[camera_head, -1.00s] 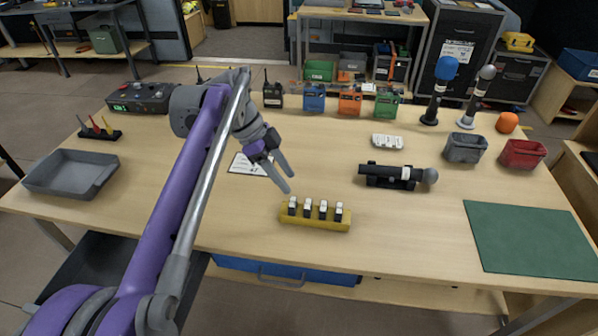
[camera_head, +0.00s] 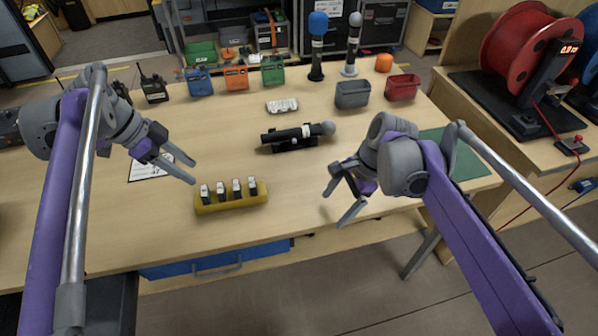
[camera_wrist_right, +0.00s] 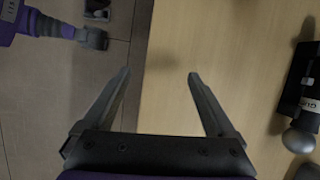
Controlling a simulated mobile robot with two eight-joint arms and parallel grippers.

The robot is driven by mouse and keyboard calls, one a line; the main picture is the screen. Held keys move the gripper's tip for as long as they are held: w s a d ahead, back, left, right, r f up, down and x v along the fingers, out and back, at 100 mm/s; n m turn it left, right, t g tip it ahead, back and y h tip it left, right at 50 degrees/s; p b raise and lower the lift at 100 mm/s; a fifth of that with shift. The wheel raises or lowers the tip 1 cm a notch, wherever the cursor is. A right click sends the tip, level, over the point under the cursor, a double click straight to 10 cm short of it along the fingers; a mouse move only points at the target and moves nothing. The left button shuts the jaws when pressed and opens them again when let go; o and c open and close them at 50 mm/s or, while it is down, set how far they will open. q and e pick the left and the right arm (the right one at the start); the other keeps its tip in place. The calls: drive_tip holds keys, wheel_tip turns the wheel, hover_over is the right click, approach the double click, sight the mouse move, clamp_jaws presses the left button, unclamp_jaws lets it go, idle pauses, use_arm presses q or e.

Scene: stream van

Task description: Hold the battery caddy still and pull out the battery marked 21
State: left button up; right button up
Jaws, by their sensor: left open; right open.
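The yellow battery caddy (camera_head: 232,203) lies near the front edge of the table. Several dark batteries with white tops (camera_head: 221,189) stand in a row in it; their markings are too small to read. My left gripper (camera_head: 194,171) is open and empty, just left of the caddy and above the table, its fingers pointing toward the caddy's left end. My right gripper (camera_head: 332,209) is open and empty, well to the right of the caddy near the front edge. In the right wrist view its open fingers (camera_wrist_right: 158,75) straddle the table edge with nothing between them.
A black microphone (camera_head: 297,134) lies in a cradle behind the caddy. A white multi-slot block (camera_head: 282,105) is further back. A grey bin (camera_head: 352,94) and a red bin (camera_head: 402,87) stand at the back right. A green mat (camera_head: 462,150) is at the right. The table between caddy and right gripper is clear.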

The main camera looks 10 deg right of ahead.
sight(260, 189)
drive_tip(key=w+y, duration=0.1)
drive_tip(key=w+a+m+y, duration=0.1)
drive_tip(key=w, duration=0.1)
drive_tip(key=w+a+m+y, duration=0.1)
drive_tip(key=w, duration=0.1)
drive_tip(key=w+a+y, duration=0.1)
drive_tip(key=y, duration=0.1)
drive_tip(key=w+a+y, duration=0.1)
drive_tip(key=w, duration=0.1)
drive_tip(key=w+a+r+y, duration=0.1)
drive_tip(key=a+y, duration=0.1)
drive_tip(key=shift+w+a+n+g+y, duration=0.1)
drive_tip(key=shift+w+n+g+y, duration=0.2)
drive_tip(key=shift+g, duration=0.1)
drive_tip(key=shift+w+a+r, duration=0.1)
drive_tip(key=shift+a+r, duration=0.05)
drive_tip(key=shift+a+y, duration=0.15)
drive_tip(key=shift+y, duration=0.15)
drive_tip(key=x, duration=1)
drive_tip(key=shift+a, duration=0.3)
drive_tip(key=shift+c, duration=0.2)
